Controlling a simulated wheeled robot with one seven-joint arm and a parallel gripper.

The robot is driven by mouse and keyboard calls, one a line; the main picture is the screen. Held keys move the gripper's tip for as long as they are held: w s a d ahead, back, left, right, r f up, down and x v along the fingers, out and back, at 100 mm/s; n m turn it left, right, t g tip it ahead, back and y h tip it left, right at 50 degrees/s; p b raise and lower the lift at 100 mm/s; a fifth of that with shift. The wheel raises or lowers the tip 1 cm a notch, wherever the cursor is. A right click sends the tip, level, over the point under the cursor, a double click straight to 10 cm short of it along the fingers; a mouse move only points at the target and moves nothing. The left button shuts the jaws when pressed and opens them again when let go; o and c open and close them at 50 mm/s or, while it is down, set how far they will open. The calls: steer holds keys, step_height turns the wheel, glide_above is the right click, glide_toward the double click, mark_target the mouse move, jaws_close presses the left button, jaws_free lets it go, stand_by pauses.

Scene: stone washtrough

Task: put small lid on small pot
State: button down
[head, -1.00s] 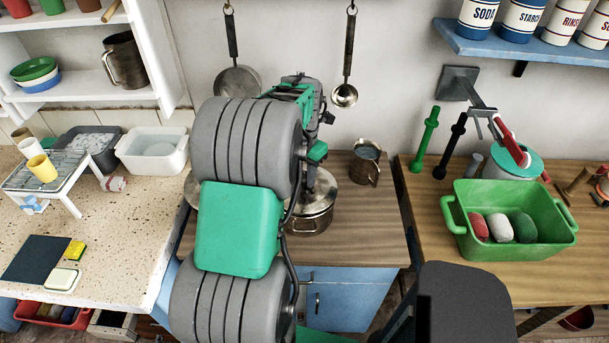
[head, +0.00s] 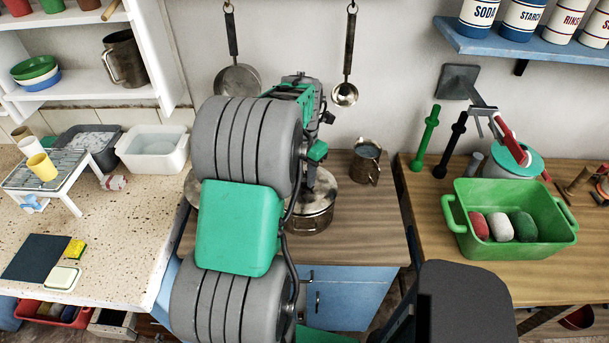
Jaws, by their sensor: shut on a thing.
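The small pot (head: 312,219), a metal pot with a side handle, stands on the wooden counter in the middle of the head view. The small lid (head: 323,190), round and metallic, is over the pot's mouth. It looks level and at the rim, but I cannot tell whether it rests fully on it. My gripper (head: 310,183) is above the lid, shut on it. My arm hides the left side of the pot and lid and most of the fingers.
A metal jug (head: 366,166) stands right of the pot. A green tub (head: 560,237) with several coloured bars is on the right-hand table. A pan (head: 237,80) and a ladle (head: 345,94) hang on the wall behind. Bare counter (head: 372,225) lies right of the pot.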

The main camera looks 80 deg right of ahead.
steer(key=shift+f, duration=0.5)
steer(key=shift+f, duration=0.1)
stand_by(1.0)
steer(key=c, duration=1)
jaws_free()
steer(key=shift+o, duration=0.4)
steer(key=o, duration=0.4)
steer(key=shift+r+p, duration=2.1)
steer(key=shift+r, duration=1.4)
